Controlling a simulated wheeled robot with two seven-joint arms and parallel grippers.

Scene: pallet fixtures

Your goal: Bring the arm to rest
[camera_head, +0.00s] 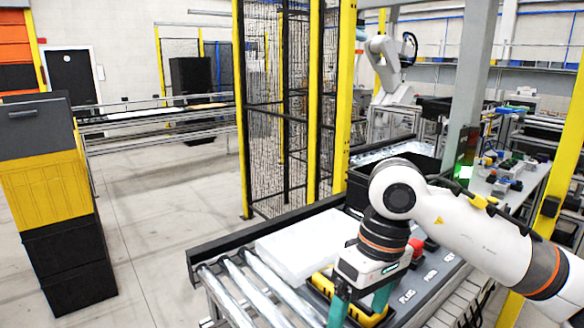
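My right arm comes in from the right edge and bends down over the near workstation. My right gripper (360,305) points down, with its two teal fingers apart. No held thing shows between them, though one finger runs to the bottom edge of the picture. A yellow fixture (321,284) lies behind and around the fingers; I cannot tell whether they touch it. My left arm and gripper are out of view.
A dark labelled plate (437,273) lies beside the gripper, partly under my arm. A black bin (357,190) stands behind it. A yellow fence post (345,95) and mesh rise beyond. Stacked black and yellow crates (45,190) stand left, with open floor between.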

